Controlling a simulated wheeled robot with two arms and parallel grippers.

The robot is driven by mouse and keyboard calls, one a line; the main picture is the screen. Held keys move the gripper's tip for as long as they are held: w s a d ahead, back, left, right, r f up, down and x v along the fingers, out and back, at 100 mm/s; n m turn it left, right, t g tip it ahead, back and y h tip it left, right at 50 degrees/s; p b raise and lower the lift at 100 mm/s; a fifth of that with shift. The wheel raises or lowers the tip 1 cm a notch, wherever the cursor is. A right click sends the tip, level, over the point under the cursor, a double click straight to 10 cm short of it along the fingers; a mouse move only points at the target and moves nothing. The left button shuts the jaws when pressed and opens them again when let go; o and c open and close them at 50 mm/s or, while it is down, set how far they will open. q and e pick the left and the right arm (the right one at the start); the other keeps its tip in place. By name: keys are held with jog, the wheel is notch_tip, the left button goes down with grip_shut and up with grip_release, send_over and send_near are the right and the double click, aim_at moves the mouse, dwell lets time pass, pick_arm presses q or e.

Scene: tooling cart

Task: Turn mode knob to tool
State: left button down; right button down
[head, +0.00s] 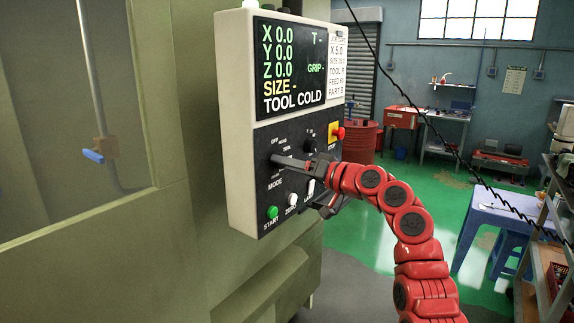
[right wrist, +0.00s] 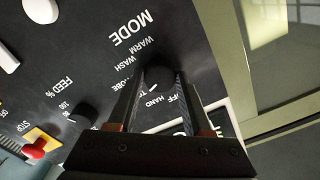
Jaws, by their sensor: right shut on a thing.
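The mode knob (right wrist: 158,77) is a dark round knob on the black control panel (right wrist: 60,75). In the right wrist view it sits between the two fingertips of my right gripper (right wrist: 159,82), which is shut on it from both sides. The printed labels MODE, WARM, WASH, HAND and OFF surround it upside down, some partly covered by the fingers. I cannot tell which label the knob points to. In the head view my right gripper (head: 281,161) reaches the panel above the MODE label, and its finger hides the knob. My left gripper is out of view.
Close by are the green START button (head: 272,212), white ZERO button (head: 292,199), feed knob (right wrist: 83,113) and red STOP button (right wrist: 35,148) on yellow. The screen (head: 290,68) above reads TOOL COLD. The machine's green-grey body (head: 180,240) stands left.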

jog(key=shift+c, duration=1.6)
grip_release()
jog(key=b+v, duration=0.5)
jog(key=v, duration=1.2)
jog(key=shift+d+b, duration=0.15)
jog(key=shift+b, duration=0.25)
jog(key=shift+s, duration=0.1)
